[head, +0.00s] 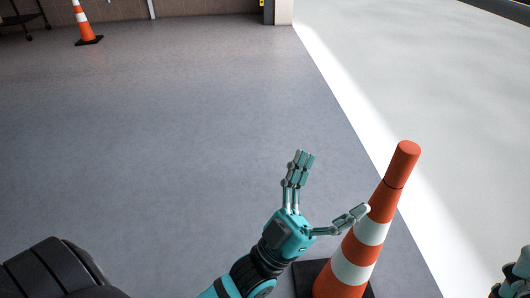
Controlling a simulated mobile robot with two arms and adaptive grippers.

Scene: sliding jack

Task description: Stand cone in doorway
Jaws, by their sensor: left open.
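An orange cone with white bands (371,232) stands upright on a dark square base at the lower right, on the grey floor beside the bright strip. My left gripper (333,184) is open just left of the cone. Its upper fingers point up and away from the cone, and its other finger reaches across in front of the cone's side. I cannot tell whether that finger touches it. Nothing is held. My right gripper (515,278) shows only in part at the right edge, apart from the cone. Part of the cone's base is hidden or cut off by the frame.
Another striped cone (83,24) stands far off by the back wall, near a dark wheeled cart (22,18). A pale post (284,12) ends the wall beside the bright outside ground (430,90). A dark ribbed rounded shape (55,270) fills the lower left. The middle floor is clear.

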